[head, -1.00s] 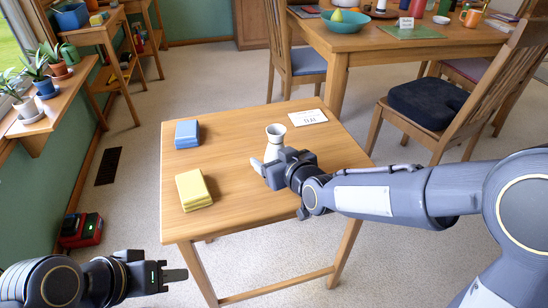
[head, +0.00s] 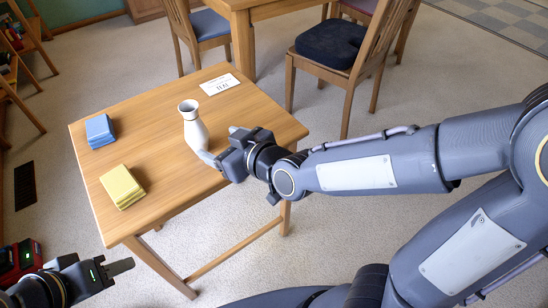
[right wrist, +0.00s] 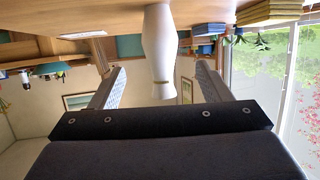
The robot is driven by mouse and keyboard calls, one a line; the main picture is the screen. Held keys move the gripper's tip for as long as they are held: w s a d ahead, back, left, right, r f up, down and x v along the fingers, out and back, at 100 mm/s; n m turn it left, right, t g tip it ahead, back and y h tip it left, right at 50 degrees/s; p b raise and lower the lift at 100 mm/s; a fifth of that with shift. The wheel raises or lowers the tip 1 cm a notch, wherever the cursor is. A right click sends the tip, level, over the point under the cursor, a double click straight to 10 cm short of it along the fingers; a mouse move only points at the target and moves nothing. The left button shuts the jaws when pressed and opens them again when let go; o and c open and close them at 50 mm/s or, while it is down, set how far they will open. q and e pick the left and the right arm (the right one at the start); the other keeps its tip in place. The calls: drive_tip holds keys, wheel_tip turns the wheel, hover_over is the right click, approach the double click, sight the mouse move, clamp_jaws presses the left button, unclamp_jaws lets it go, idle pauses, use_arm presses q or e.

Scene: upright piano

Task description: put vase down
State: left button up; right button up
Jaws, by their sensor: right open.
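A white vase (head: 195,127) with a flared mouth stands upright on the small wooden table (head: 165,175). In the right wrist view, which is upside down, the vase (right wrist: 160,50) shows between my two spread fingers, with a gap on each side. My right gripper (head: 212,158) is open just right of the vase in the head view; one fingertip overlaps the vase's lower right edge. My left gripper (head: 122,267) is at the lower left, off the table and away from the vase; its finger opening cannot be made out.
A blue stack (head: 100,130) and a yellow stack (head: 122,186) lie on the table's left side. A white card (head: 219,84) lies behind the vase. A chair with a dark cushion (head: 326,45) stands at the back right. The table's front is clear.

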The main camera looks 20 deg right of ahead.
drive_tip(key=s+d+m+g+h, duration=0.2)
drive_tip(key=s+d+m, duration=0.3)
drive_tip(key=d, duration=0.6)
drive_tip(key=s+d+f+m+g+h, duration=0.1)
drive_tip(key=s+d+f+m+g, duration=0.15)
drive_tip(key=s, duration=0.45)
drive_tip(key=s+d+f+m+g+h, duration=0.15)
drive_tip(key=s+d, duration=0.25)
drive_tip(key=s, duration=0.4)
wheel_tip(320, 180, up, 26)
drive_tip(key=n+p, duration=0.1)
drive_tip(key=p, duration=2.4)
drive_tip(key=shift+w+f+y, duration=0.2)
drive_tip(key=shift+w+y, duration=0.1)
drive_tip(key=shift+y, duration=0.15)
